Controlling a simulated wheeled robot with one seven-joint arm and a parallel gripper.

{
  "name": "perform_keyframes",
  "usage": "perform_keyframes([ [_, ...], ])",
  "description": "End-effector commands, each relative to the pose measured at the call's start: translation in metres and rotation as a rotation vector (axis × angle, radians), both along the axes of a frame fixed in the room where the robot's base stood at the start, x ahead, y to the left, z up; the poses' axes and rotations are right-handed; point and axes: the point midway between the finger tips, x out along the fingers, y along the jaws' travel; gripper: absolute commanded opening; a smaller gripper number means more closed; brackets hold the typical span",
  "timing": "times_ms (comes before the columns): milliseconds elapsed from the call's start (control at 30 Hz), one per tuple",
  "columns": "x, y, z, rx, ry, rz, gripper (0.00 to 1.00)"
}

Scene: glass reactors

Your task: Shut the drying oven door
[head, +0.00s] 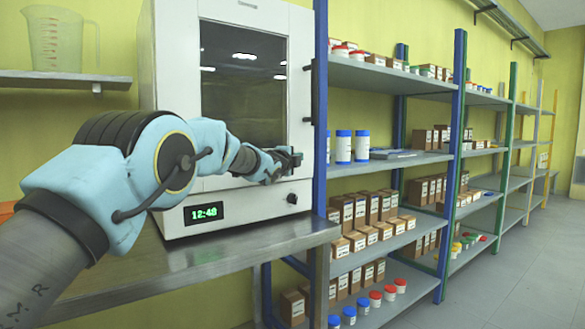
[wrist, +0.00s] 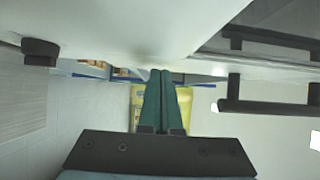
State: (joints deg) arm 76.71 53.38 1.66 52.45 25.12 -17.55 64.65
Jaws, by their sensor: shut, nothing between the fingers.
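The drying oven (head: 172,55) is a white cabinet with a dark window in its door (head: 243,85), a green clock display and a black knob (head: 292,198). The door looks close to flush with the cabinet, but I cannot tell whether a small gap is left. My gripper (head: 290,157) is at the door's lower right, above the knob; contact with the door is unclear. In the wrist view my gripper's green fingers (wrist: 161,75) are together and empty beside the white front. The knob (wrist: 41,50) shows at left, a black bar handle (wrist: 265,106) at right.
The oven stands on a metal bench (head: 215,252). A blue-posted shelf rack (head: 320,130) with boxes and bottles stands close on the right. A wall shelf with a measuring jug (head: 57,38) is at left. Open floor lies at far right.

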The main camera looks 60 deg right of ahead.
Motion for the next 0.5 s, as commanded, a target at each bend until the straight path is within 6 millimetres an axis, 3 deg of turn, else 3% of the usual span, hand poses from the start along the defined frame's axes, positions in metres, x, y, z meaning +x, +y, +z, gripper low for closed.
perform_keyframes([
  [500,-0.017,0.069,-0.001,-0.002,0.002,-0.011,0.00],
])
